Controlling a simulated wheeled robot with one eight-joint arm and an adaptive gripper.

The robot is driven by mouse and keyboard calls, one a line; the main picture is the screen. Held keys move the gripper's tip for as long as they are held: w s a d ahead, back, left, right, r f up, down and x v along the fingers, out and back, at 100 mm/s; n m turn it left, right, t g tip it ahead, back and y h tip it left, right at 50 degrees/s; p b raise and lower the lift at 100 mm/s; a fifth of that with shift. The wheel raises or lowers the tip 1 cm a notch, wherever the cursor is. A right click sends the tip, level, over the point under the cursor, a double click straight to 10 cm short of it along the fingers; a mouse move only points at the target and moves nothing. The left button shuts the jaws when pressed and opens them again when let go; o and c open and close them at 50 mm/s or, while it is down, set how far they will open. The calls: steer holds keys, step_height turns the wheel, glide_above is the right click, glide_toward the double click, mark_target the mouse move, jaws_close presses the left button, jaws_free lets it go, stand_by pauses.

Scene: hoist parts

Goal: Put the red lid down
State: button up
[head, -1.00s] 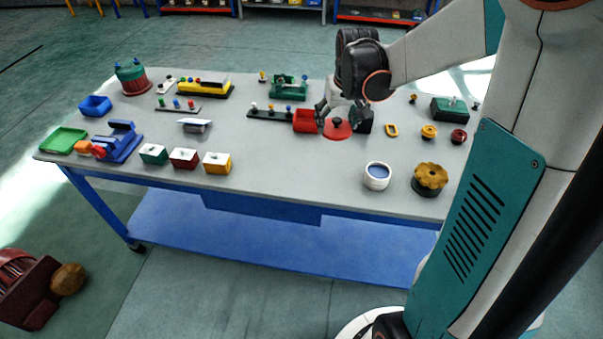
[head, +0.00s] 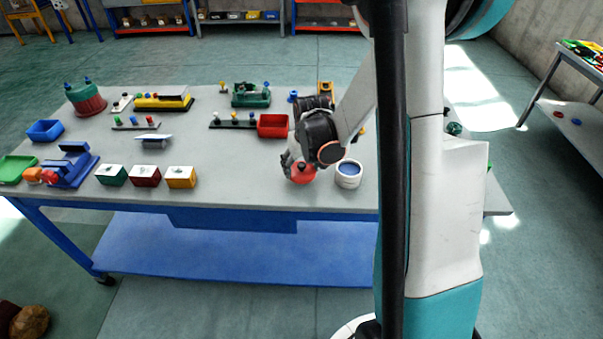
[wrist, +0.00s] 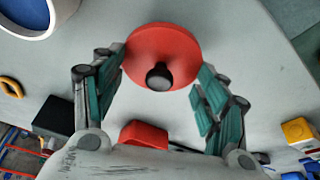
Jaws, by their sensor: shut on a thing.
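The red lid (head: 303,173) is a round disc with a black knob, seen between the fingers in the wrist view (wrist: 180,48). My gripper (head: 298,164) is shut on the lid, with one finger at each side of its rim in the wrist view (wrist: 163,75). The lid is over the front part of the grey table (head: 235,180), left of a white pot with blue inside (head: 348,182). I cannot tell whether the lid touches the tabletop. My arm hides part of the table behind it.
A red open box (head: 273,126) stands behind the gripper. Yellow (head: 181,178), red (head: 145,176) and green (head: 111,176) blocks with white tops stand to the left. The tabletop between the yellow block and the lid is clear. The table's front edge is close.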

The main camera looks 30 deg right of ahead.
mark_target(302, 169)
steer(key=shift+f+b, duration=0.3)
steer(key=shift+f, duration=1.15)
steer(key=o, duration=1.2)
steer(key=shift+f, duration=0.1)
steer(key=shift+o, duration=0.2)
steer(key=p+v, duration=0.3)
steer(key=v, duration=0.9)
steer(key=shift+p, duration=0.35)
steer(key=shift+s+a, duration=0.1)
